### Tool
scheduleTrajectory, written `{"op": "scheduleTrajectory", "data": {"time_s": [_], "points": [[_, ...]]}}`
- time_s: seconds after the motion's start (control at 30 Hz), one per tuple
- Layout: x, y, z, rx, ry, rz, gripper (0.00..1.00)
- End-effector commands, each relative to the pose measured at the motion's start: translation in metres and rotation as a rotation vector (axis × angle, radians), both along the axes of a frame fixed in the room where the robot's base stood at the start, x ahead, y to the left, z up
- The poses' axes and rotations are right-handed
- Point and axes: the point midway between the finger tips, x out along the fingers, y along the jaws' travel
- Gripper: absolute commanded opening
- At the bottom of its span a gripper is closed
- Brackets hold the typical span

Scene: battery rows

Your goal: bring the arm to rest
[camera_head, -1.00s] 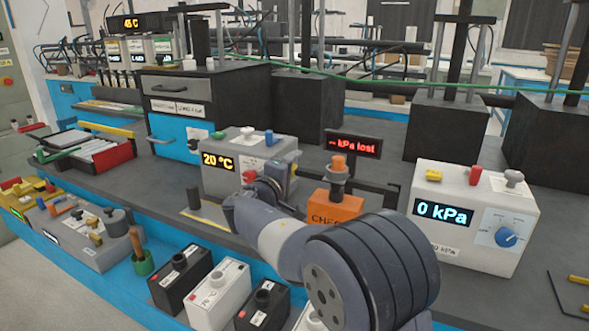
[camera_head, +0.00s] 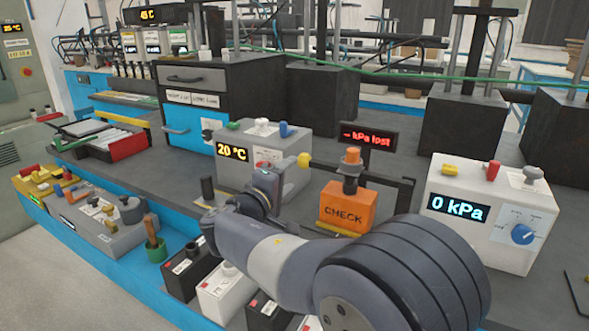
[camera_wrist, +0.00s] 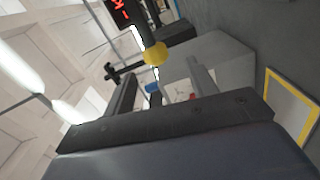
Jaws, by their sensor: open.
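My arm reaches from the lower right of the head view over the front of the bench, its dark wrist in front of the grey 20 °C box (camera_head: 248,152). My gripper (camera_wrist: 163,85) shows in the wrist view with its two fingers apart and nothing between them. In the head view its fingers are hidden or too small to make out. Beyond the fingers the wrist view shows a yellow knob (camera_wrist: 155,54) and a pale box (camera_wrist: 225,62).
An orange CHECK block (camera_head: 346,209) stands right of my wrist, below a red-lettered display (camera_head: 368,138). A white 0 kPa box (camera_head: 490,205) is at the right. Batteries (camera_head: 222,292) stand below my forearm, partly hidden. A grey control box (camera_head: 92,228) is at the left.

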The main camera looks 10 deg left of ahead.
Motion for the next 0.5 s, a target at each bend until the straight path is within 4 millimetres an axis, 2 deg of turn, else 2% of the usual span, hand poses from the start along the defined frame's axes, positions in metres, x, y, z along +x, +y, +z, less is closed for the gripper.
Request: {"op": "scheduleTrajectory", "data": {"time_s": [0.17, 0.5], "points": [[0.017, -0.007, 0.0, -0.001, 0.0, -0.003, 0.55], [0.075, -0.032, 0.002, 0.0, -0.003, -0.002, 0.55]]}}
